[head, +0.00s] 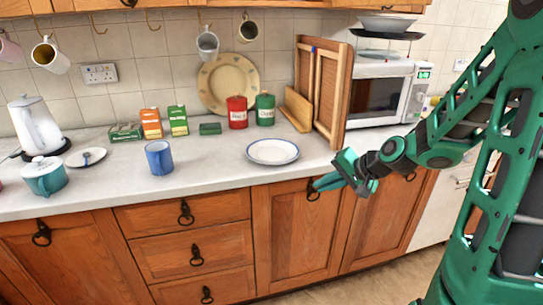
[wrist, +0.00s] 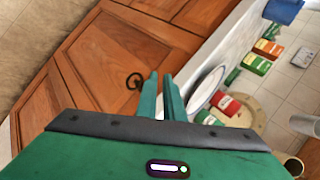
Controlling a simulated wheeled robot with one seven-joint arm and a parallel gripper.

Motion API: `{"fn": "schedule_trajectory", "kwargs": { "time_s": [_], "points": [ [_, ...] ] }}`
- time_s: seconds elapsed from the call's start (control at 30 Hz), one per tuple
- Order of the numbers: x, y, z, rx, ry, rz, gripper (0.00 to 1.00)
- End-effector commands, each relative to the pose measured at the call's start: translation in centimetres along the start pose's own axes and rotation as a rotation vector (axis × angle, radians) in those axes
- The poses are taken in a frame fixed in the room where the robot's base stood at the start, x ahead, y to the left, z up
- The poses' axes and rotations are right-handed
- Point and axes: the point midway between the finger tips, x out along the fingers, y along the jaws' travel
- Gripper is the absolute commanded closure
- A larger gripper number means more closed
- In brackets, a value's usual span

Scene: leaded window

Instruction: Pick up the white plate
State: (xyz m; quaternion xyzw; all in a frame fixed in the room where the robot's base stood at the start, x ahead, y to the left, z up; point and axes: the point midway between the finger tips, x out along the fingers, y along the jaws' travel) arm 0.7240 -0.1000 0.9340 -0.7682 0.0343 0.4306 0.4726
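The white plate (head: 273,152) has a blue rim and lies flat on the countertop near its front edge. It also shows in the wrist view (wrist: 204,92), just right of the fingers and partly hidden by them. My gripper (head: 328,170) is in front of the cabinet doors, to the right of the plate and lower in the picture, apart from it. Its two green fingers (wrist: 160,95) have a gap between them, with nothing in it.
A blue mug (head: 159,158) stands left of the plate. Red (head: 237,112) and green (head: 265,109) canisters stand behind it. A wooden rack (head: 324,95) and a microwave (head: 385,93) are to the right. Counter around the plate is clear.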

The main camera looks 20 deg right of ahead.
Motion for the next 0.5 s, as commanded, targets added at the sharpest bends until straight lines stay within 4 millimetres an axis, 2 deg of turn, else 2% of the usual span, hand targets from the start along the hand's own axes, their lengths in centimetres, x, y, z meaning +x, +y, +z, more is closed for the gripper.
{"fn": "schedule_trajectory", "kwargs": {
  "time_s": [0.1,0.2,0.37,0.5],
  "points": [
    [0.9,-2.9,-2.0,0.131,0.03,-0.169,0.92],
    [0.8,-4.7,-3.4,0.208,0.049,-0.27,0.92],
    [1.0,-6.2,-4.4,0.265,0.06,-0.344,0.92],
    [2.7,-7.0,-4.6,0.27,0.057,-0.351,0.92]
  ]
}}
